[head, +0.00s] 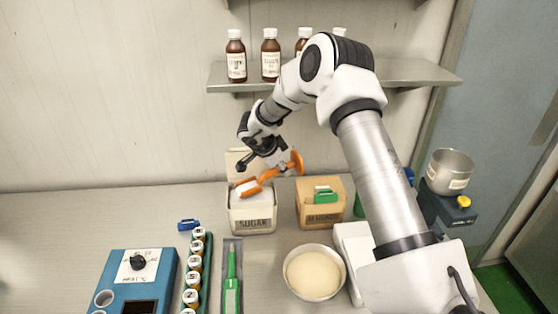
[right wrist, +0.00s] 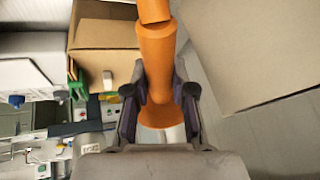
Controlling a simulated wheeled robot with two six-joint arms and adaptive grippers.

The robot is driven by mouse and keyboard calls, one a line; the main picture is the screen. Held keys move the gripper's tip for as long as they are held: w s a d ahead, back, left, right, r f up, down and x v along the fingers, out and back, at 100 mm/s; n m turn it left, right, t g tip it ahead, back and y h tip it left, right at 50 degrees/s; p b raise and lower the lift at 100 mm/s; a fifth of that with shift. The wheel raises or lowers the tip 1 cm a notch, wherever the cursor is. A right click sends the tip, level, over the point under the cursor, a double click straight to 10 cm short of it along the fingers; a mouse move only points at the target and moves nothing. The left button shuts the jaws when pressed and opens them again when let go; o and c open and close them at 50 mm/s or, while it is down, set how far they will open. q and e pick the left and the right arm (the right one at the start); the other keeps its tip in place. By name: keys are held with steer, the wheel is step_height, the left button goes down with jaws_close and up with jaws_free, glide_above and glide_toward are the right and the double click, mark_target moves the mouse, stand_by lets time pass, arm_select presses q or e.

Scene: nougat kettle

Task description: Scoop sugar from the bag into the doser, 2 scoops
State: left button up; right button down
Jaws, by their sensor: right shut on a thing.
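My right gripper (head: 280,168) is shut on the handle of an orange scoop (head: 252,187). The scoop's head is low at the open top of the white bag labelled SUGAR (head: 252,213); whether it holds sugar I cannot tell. White sugar (head: 244,190) shows at the bag's mouth. In the right wrist view the orange handle (right wrist: 157,65) stands between the two dark fingers (right wrist: 158,105). A steel cup with a label (head: 450,170) sits on a dark blue device at the right; I cannot tell whether it is the doser. My left gripper is out of view.
A brown box (head: 320,217) with a green scoop stands right of the sugar bag. A steel bowl of cream-coloured stuff (head: 314,275) is in front. Brown bottles (head: 270,55) line the shelf above. A jar rack (head: 194,275) and blue device (head: 138,280) stand front left.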

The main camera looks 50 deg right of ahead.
mark_target(294, 159)
steer(key=shift+s+d+r+p, duration=0.1)
steer(key=shift+d+r+p, duration=0.2)
steer(key=shift+r+p, duration=0.15)
steer(key=shift+s+d+y+p, duration=0.25)
steer(key=shift+d+y+p, duration=0.35)
steer(key=shift+p, duration=0.2)
steer(key=shift+d+r+t+p, duration=0.2)
steer(key=shift+r+t+p, duration=0.1)
steer(key=shift+r+p, duration=0.95)
steer(key=shift+r, duration=0.2)
steer(key=shift+s+r, duration=0.1)
steer(key=shift+r, duration=0.55)
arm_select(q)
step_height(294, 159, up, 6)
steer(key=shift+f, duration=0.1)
arm_select(e)
steer(key=shift+d+r, duration=0.15)
